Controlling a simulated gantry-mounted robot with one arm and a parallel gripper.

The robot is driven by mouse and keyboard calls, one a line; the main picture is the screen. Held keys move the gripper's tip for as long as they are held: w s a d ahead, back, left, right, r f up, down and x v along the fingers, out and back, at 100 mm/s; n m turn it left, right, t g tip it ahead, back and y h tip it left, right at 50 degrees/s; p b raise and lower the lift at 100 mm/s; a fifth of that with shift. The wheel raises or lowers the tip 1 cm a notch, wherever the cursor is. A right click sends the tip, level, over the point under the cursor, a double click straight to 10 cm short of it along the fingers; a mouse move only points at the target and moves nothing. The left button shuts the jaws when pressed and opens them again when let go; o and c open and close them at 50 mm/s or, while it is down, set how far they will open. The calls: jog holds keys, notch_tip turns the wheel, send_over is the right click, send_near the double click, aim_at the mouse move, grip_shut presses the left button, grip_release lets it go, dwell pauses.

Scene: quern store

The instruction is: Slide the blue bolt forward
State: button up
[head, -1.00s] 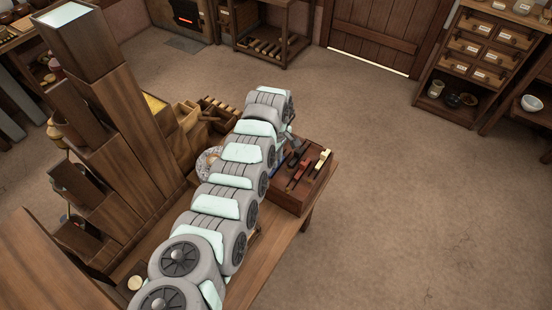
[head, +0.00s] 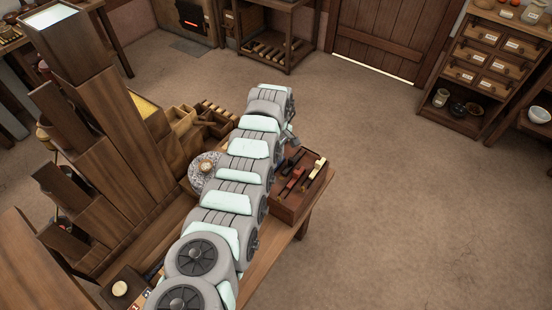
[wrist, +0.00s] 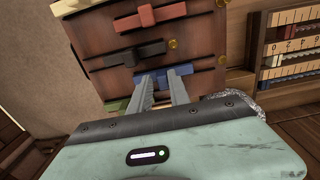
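The blue bolt (wrist: 182,72) shows in the wrist view, low on a dark reddish-brown bolt box (wrist: 205,48), below a black bolt (wrist: 128,54) and a red bolt (wrist: 148,16). My gripper (wrist: 160,80) has its two fingers apart, with tips close to the blue bolt. A bit of blue shows between the tips; whether they touch it I cannot tell. In the head view the box (head: 290,210) sits at the table's right edge, and my arm hides the blue bolt and the fingers.
A green bolt (wrist: 116,105) is left of my fingers. A cream bolt (head: 318,169) lies along the box's right side. A round patterned dish (head: 196,178) is left of my arm. Tall wooden chutes (head: 115,115) stand further left. The floor right of the table is clear.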

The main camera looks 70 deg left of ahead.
jog(key=shift+o, duration=1.4)
jog(key=shift+r, duration=0.65)
notch_tip(320, 180, up, 10)
jog(key=p, duration=0.2)
jog(key=shift+f, duration=0.2)
